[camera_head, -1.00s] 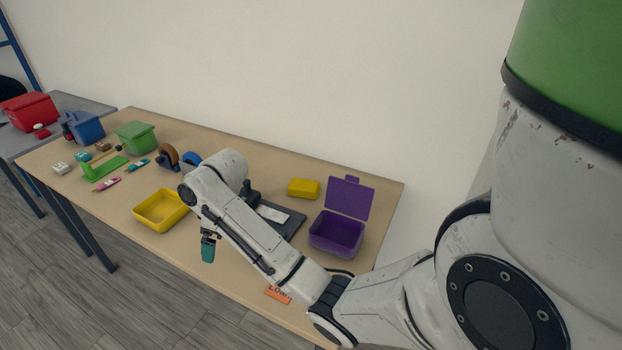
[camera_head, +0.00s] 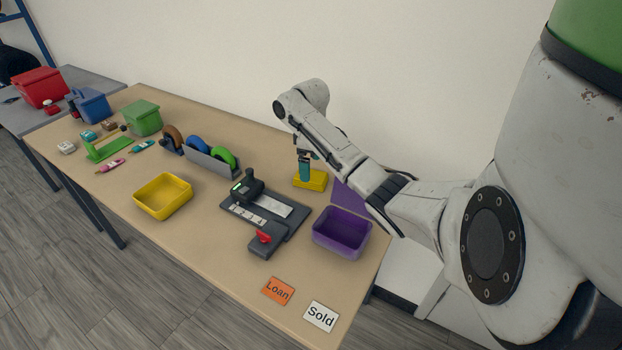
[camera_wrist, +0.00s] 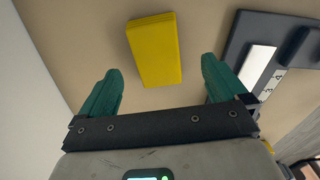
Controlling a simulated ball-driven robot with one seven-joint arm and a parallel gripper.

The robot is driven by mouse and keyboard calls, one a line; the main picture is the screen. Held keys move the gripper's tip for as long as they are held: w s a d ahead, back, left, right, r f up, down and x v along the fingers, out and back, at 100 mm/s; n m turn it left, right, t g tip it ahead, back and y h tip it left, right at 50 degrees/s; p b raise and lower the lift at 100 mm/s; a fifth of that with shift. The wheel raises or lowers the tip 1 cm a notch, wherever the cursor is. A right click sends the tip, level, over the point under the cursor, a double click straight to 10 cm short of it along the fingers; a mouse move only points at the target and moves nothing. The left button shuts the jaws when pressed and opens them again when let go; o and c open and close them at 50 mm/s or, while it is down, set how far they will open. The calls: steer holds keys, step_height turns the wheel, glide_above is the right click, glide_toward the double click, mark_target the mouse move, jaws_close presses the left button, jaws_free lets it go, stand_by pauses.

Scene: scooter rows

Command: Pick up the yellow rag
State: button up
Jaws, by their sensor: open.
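The yellow rag (camera_head: 311,181) is a folded rectangular block lying on the wooden table (camera_head: 210,245), toward the wall side. It also shows in the wrist view (camera_wrist: 155,50), tilted slightly, between and beyond the fingertips. My gripper (camera_head: 304,172) points down over the rag in the head view. In the wrist view my gripper (camera_wrist: 157,80) has its two teal fingers spread wide, with nothing between them. The fingers overlap part of the rag in the head view, and I cannot tell the exact height above it.
An open purple box (camera_head: 341,236) stands right of the rag. A dark device with a red knob (camera_head: 264,222) lies to its left. A yellow tray (camera_head: 163,197), a tape holder (camera_head: 210,160) and Loan (camera_head: 278,291) and Sold (camera_head: 321,316) cards are farther off. The wall is behind.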

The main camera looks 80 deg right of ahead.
steer(key=shift+d+f+p, duration=0.2)
steer(key=shift+f+p, duration=0.15)
steer(key=shift+f, duration=2.3)
steer(key=shift+c, duration=0.5)
steer(key=shift+w, duration=0.1)
steer(key=c, duration=1)
steer(key=shift+o, duration=0.2)
